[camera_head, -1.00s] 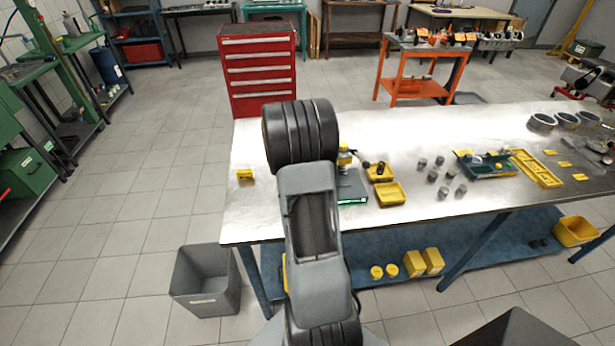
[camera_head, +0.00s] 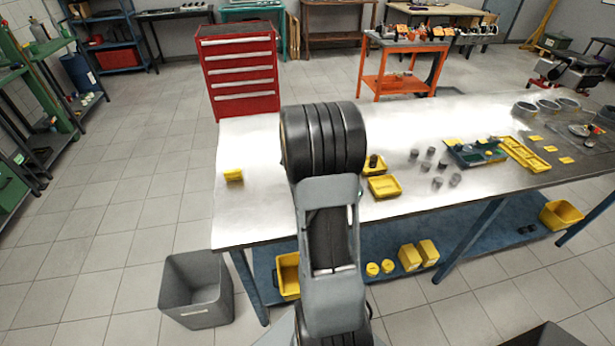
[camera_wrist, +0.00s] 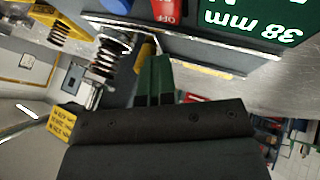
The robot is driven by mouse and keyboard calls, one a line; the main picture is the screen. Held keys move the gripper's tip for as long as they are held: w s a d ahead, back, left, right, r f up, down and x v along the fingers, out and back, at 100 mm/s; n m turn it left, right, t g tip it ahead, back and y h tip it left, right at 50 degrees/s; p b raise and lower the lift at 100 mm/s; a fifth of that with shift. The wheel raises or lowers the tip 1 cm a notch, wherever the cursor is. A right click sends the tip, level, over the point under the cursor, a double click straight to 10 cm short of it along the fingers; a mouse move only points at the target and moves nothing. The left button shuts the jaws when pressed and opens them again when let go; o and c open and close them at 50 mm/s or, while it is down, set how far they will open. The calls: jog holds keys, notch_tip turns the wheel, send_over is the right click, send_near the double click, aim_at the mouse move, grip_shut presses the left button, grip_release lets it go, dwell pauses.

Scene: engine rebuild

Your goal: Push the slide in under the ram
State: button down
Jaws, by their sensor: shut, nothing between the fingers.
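My gripper (camera_wrist: 154,80) shows in the wrist view as two dark green fingers side by side, shut and empty. Its tips are close to a grey fixture with a green "38 mm" plate (camera_wrist: 252,20), seen upside down. A red "OFF" part (camera_wrist: 166,10) and a blue part (camera_wrist: 117,5) are beside the plate. A coil spring (camera_wrist: 106,58) on a post is left of the fingers. I cannot tell which piece is the slide or the ram, nor whether the fingers touch anything. In the head view my arm hides the gripper and the fixture.
The steel bench (camera_head: 262,215) carries a yellow block (camera_head: 233,175), yellow trays (camera_head: 384,187), several grey cylinders (camera_head: 438,183) and a green tray (camera_head: 478,155). A grey bin (camera_head: 197,300) stands on the floor at the front left. The bench's left end is mostly clear.

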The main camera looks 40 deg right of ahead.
dwell(0.3)
jog(key=a+b, duration=0.1)
jog(key=w+a+b, duration=0.1)
jog(key=a, duration=0.1)
jog(key=shift+w+a+f, duration=0.1)
jog(key=shift+w+f, duration=0.05)
jog(key=shift+f, duration=0.05)
jog(key=v, duration=1)
jog(key=shift+a+r, duration=0.2)
jog(key=shift+a, duration=0.1)
jog(key=shift+w, duration=0.15)
jog(key=s+a+r+n+t+y, duration=0.1)
jog(key=s+a+n+y, duration=0.2)
jog(key=a, duration=0.8)
jog(key=s+a+n+y, duration=0.2)
jog(key=s+a+y, duration=0.2)
jog(key=s+a, duration=0.4)
jog(key=a, duration=0.3)
jog(key=shift+a+r+n+t, duration=0.2)
jog(key=shift+r+n+t, duration=0.2)
